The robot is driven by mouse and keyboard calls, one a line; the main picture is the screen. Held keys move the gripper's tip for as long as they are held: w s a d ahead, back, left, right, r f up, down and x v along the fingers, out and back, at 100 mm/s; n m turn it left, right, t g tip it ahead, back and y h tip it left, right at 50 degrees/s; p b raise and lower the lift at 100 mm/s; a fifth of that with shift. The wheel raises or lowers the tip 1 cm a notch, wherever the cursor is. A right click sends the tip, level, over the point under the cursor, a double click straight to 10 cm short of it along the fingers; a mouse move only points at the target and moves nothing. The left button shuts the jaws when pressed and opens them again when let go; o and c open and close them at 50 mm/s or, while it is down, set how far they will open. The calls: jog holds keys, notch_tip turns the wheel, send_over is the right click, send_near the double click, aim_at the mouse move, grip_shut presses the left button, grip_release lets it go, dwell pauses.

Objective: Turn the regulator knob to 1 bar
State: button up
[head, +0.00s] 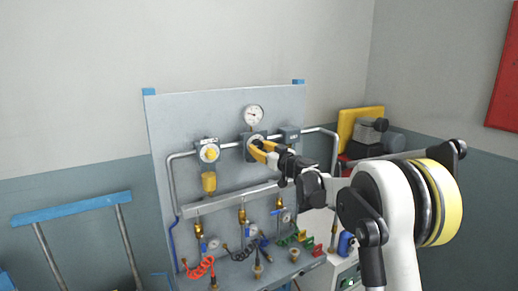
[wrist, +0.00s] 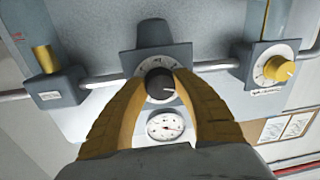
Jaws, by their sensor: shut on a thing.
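The regulator knob (wrist: 160,83) is black and round, with a pale dial ring around it on a grey housing (wrist: 157,35). My gripper (wrist: 160,90) has its two yellow fingers on either side of the knob in the wrist view, shut on it. In the head view my gripper (head: 259,147) reaches the regulator from the right and hides most of the knob. A round white pressure gauge (head: 253,114) stands above the regulator; it also shows in the wrist view (wrist: 165,126). The gauge's reading is too small to tell.
A second unit with a yellow knob (head: 210,153) is left of the regulator. A grey box (head: 289,134) is close on its right. Pipes join these units on the grey panel (head: 180,112). Below hang several brass fittings and coiled hoses (head: 199,268).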

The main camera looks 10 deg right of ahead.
jog(key=shift+d+r+n, duration=0.1)
jog(key=shift+n, duration=1.2)
jog(key=o, duration=1.2)
jog(key=shift+w, duration=0.1)
jog(key=v, duration=1.2)
